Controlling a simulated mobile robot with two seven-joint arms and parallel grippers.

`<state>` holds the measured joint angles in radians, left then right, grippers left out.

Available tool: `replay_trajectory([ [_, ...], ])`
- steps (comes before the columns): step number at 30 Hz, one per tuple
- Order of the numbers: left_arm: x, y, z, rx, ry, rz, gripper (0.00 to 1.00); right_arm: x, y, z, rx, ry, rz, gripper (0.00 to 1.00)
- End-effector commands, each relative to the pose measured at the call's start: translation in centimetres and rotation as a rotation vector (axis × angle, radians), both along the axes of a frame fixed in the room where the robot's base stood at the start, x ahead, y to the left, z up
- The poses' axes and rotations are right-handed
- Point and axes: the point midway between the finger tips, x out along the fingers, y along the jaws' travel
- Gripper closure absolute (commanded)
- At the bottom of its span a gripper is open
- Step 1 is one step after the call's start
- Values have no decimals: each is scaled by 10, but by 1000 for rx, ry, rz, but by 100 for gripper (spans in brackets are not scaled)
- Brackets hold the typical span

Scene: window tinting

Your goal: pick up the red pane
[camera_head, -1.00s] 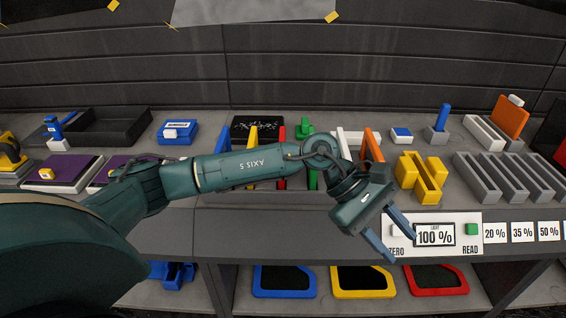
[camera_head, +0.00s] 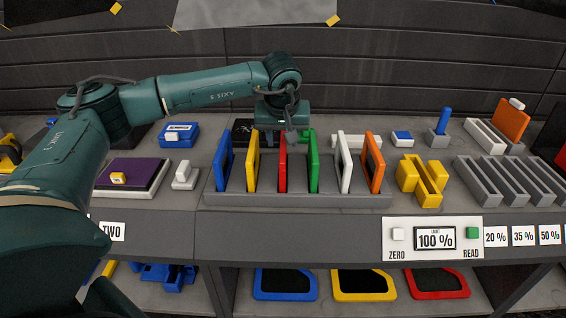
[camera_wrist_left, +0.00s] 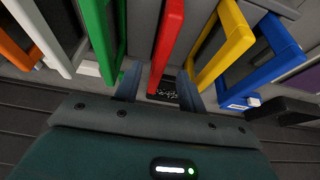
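The red pane (camera_head: 282,165) stands upright in a grey slotted rack (camera_head: 300,201), between the yellow pane (camera_head: 252,162) and the green pane (camera_head: 314,163). My left gripper (camera_head: 281,134) is above and behind the red pane's top, pointing down; its fingers are largely hidden in the head view. In the left wrist view the left gripper (camera_wrist_left: 158,80) is open, and the red pane (camera_wrist_left: 168,38) lies in line with the gap between its fingers. Whether they touch it I cannot tell. My right gripper is not in view.
Blue (camera_head: 223,162), white (camera_head: 344,162) and orange (camera_head: 373,162) panes share the rack. A yellow block (camera_head: 421,181) and an empty grey rack (camera_head: 508,182) stand to the right. A red-framed panel (camera_head: 437,293) lies on the lower shelf.

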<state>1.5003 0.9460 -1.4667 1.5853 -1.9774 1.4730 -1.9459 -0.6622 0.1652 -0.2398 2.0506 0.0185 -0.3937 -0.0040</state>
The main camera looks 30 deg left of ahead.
Motion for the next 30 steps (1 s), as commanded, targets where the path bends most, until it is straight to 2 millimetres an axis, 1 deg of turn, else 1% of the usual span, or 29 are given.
replay_trajectory([
  [1, 1, 1, -5, 0, 2, 0, 60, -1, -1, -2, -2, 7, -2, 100],
  [4, 4, 2, -10, -1, -1, -2, 60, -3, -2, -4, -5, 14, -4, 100],
  [7, 6, 4, -17, 0, 3, -1, 60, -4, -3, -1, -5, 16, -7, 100],
  [11, 14, 9, -34, 0, 4, 1, 60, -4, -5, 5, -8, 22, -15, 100],
  [13, 18, 11, -45, -1, 3, 0, 60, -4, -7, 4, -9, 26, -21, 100],
  [16, 21, 12, -54, -2, 1, 1, 60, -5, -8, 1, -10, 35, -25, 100],
  [21, 22, 13, -58, -2, 0, -1, 60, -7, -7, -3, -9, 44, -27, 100],
  [30, 22, 13, -58, -2, 0, 0, 60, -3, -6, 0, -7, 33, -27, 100],
])
